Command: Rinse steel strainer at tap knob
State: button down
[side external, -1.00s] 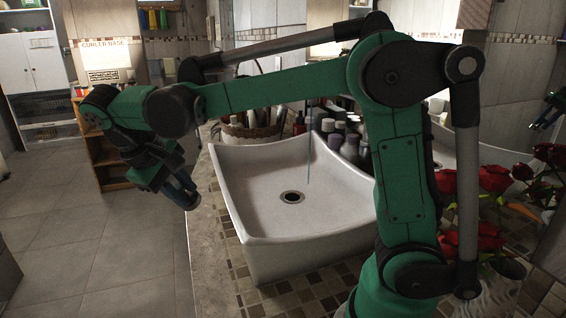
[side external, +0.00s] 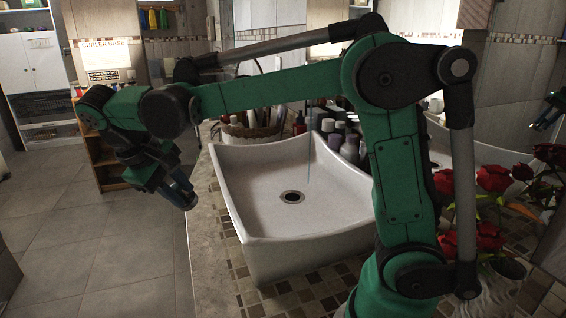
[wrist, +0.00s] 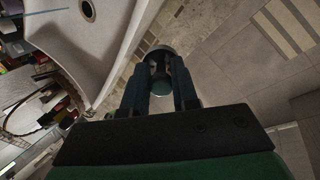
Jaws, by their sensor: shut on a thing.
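My gripper (side external: 187,198) hangs at the left, beside the sink's left edge. In the wrist view its two dark blue fingers (wrist: 159,62) are closed around a small, dark, rounded thing with a greyish rim (wrist: 158,50), which seems to be the steel strainer. Its full shape is hidden between the fingers. In the side view the held thing cannot be made out. The white sink (side external: 262,208) has a round drain (side external: 292,197) in its floor. A thin bluish vertical line, perhaps water, runs down above the basin (side external: 309,160). I cannot make out a tap knob.
Bottles and jars (side external: 349,150) and a basket (side external: 250,133) stand behind the sink. Red roses (side external: 494,178) stand at the right front. The mosaic counter (side external: 215,270) has bare room along its left edge; open tiled floor (side external: 100,260) lies farther left.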

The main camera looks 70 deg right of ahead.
jog(key=shift+s, duration=0.1)
jog(key=shift+s+d, duration=0.35)
jog(key=shift+s, duration=0.05)
jog(key=shift+w+a, duration=0.35)
jog(key=shift+w, duration=0.15)
jog(key=shift+s+d, duration=0.1)
jog(key=shift+s, duration=0.05)
jog(key=shift+s+d, duration=0.25)
jog(key=shift+s, duration=0.1)
jog(key=shift+w+a, duration=0.1)
dwell(0.3)
jog(key=shift+w+a, duration=0.25)
jog(key=shift+w, duration=0.15)
jog(key=shift+s, duration=0.1)
